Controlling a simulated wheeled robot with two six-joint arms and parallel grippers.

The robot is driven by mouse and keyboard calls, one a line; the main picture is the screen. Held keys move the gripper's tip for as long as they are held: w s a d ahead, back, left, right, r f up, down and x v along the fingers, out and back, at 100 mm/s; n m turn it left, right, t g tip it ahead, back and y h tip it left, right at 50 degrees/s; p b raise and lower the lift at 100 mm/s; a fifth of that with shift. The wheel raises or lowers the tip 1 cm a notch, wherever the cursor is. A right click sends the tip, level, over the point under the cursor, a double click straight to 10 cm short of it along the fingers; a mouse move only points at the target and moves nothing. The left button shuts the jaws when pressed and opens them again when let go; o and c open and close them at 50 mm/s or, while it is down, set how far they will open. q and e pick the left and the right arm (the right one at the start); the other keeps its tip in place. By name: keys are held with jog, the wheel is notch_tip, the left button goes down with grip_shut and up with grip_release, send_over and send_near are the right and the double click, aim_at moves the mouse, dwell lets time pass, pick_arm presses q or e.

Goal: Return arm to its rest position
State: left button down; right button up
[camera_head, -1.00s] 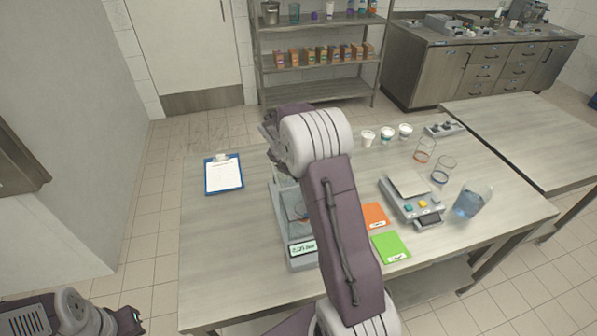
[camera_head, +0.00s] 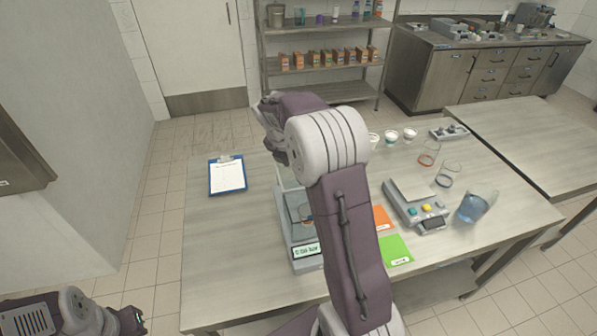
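My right arm (camera_head: 345,230) rises from the bottom centre and reaches over the table. Its forearm points away from me, toward the back of the table. Its gripper end (camera_head: 270,110) is mostly hidden behind the arm's own links, so I cannot see the fingers well. My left arm (camera_head: 75,312) is low at the bottom left, off the table, with its end (camera_head: 132,320) near the floor area. Its fingers are too small to judge.

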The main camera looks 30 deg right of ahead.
jog(key=shift+v, duration=0.95)
jog(key=shift+a, duration=0.1)
jog(key=s+a+f+m+y, duration=0.1)
jog(key=s+a+f+m, duration=0.2)
jog(key=s+a+m, duration=0.2)
jog(key=s+a+f+m+y, duration=0.1)
jog(key=s+a+f+m, duration=0.2)
jog(key=s+a+m, duration=0.2)
jog(key=s+a+f+m+g+y, duration=0.1)
jog(key=s+a+f+m, duration=0.3)
jog(key=s+m, duration=0.6)
jog(key=a+m+y, duration=0.1)
jog(key=m, duration=0.2)
jog(key=shift+s+m, duration=0.3)
jog(key=shift+m, duration=0.1)
